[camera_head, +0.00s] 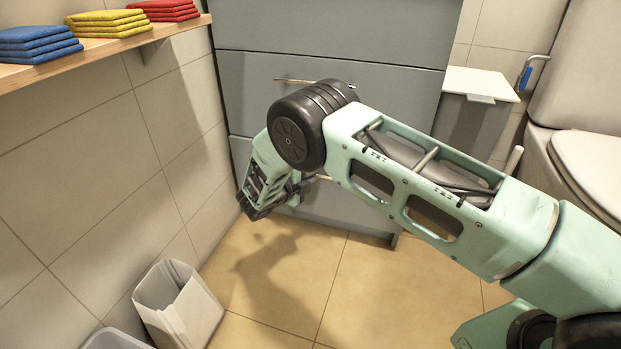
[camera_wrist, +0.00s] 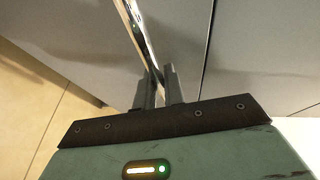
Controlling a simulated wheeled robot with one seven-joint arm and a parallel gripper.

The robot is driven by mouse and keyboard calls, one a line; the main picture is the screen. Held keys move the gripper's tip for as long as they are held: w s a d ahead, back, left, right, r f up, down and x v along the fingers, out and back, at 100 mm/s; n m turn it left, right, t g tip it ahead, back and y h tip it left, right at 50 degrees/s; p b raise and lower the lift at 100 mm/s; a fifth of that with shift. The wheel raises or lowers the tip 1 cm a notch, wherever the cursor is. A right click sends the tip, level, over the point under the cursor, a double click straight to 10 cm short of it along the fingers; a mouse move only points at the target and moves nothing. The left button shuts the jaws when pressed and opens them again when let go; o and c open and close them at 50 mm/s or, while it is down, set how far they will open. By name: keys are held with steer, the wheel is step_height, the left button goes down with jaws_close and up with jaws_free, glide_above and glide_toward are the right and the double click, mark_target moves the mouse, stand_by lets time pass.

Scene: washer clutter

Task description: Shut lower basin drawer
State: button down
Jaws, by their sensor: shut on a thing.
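The grey basin cabinet stands against the back wall, with its lower drawer (camera_head: 345,205) partly hidden behind my arm in the head view. My gripper (camera_head: 307,182) is at the front of this drawer, at the handle's height. In the wrist view, my gripper's two fingers (camera_wrist: 160,88) are closed around the end part of a thin metal bar handle (camera_wrist: 143,35). The grey drawer front (camera_wrist: 75,35) lies behind it. How far the drawer stands out from the cabinet is hard to tell, as my arm covers much of it.
An upper drawer with a bar handle (camera_head: 294,81) sits above. A white bin (camera_head: 180,305) stands at the lower left. A shelf (camera_head: 110,45) with folded towels is on the left wall. A lidded bin (camera_head: 480,84) and a toilet (camera_head: 585,150) are right. Floor in front is clear.

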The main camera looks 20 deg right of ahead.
steer(key=shift+w+d, duration=0.45)
steer(key=shift+w, duration=0.2)
steer(key=c, duration=1.5)
jaws_free()
steer(key=shift+c, duration=0.2)
steer(key=shift+o, duration=0.2)
steer(key=shift+d+r, duration=0.1)
steer(key=p+v, duration=0.6)
steer(key=v, duration=1.1)
steer(key=shift+s+a+p, duration=0.25)
steer(key=shift+a+p, duration=0.05)
steer(key=shift+p, duration=0.05)
